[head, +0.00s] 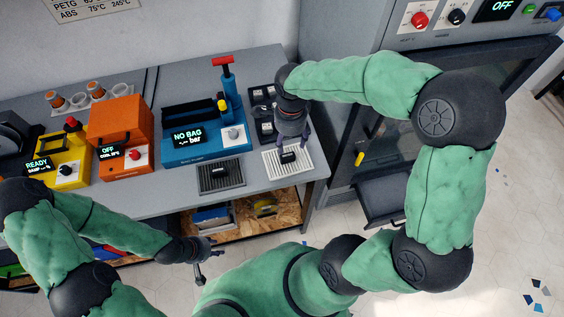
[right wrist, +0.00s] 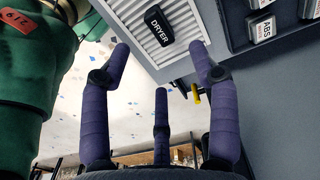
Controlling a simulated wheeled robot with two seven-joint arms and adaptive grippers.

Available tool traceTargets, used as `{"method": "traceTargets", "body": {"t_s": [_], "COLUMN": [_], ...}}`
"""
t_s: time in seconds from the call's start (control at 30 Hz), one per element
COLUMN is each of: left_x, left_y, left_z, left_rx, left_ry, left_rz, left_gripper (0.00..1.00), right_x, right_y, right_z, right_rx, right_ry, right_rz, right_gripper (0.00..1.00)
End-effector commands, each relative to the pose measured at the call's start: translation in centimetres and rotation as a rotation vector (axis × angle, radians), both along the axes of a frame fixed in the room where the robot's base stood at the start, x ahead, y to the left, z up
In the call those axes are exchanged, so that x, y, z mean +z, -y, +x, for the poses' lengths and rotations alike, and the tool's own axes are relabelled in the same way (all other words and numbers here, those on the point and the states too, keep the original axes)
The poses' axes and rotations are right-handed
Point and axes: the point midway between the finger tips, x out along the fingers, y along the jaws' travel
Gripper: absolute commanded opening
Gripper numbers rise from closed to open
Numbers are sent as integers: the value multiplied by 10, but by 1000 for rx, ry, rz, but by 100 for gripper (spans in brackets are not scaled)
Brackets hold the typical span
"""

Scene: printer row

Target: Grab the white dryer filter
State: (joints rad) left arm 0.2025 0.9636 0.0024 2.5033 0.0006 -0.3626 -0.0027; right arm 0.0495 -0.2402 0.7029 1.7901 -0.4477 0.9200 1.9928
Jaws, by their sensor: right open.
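The white dryer filter (head: 304,162) lies flat at the front right of the grey bench, a slatted panel with a black handle across its middle. In the right wrist view the filter (right wrist: 196,32) is at the top, partly cut off, and its handle reads DRYER. My right gripper (head: 291,142) is open and empty, just behind and above the filter in the head view. In the right wrist view its purple fingers (right wrist: 160,55) are spread, with the handle beyond their tips. My left gripper (head: 205,252) hangs low in front of the bench; its fingers are too small to judge.
A dark slatted filter (head: 208,183) lies left of the white one. Behind stands a blue NO BAG machine (head: 185,155), with an orange machine (head: 122,125) further left. A black tray (head: 262,95) of labelled blocks is behind my right gripper. The bench's right edge is close.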

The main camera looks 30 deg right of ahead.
Motion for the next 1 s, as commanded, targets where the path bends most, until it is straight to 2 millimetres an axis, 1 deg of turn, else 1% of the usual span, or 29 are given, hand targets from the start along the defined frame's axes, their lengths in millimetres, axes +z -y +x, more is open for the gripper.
{"method": "traceTargets", "body": {"t_s": [0.03,0.2,0.53,0.8,0.9,1.0], "left_x": [-3,-10,-15,-29,-30,-29], "left_y": [0,0,0,0,0,0], "left_z": [0,0,0,0,0,0], "left_rx": [0,0,0,0,0,0], "left_ry": [0,0,0,0,0,0], "left_rz": [0,0,0,0,0,0], "left_gripper": [40,40,40,40,40,40], "right_x": [-11,-35,-54,-91,-97,-97], "right_y": [0,0,-2,-5,-5,-5], "right_z": [-1,-1,-1,-3,-2,-2], "right_rx": [1,2,3,3,2,2], "right_ry": [-4,-4,-4,-5,-2,0], "right_rz": [1,1,2,3,2,3], "right_gripper": [61,61,61,61,61,61]}}
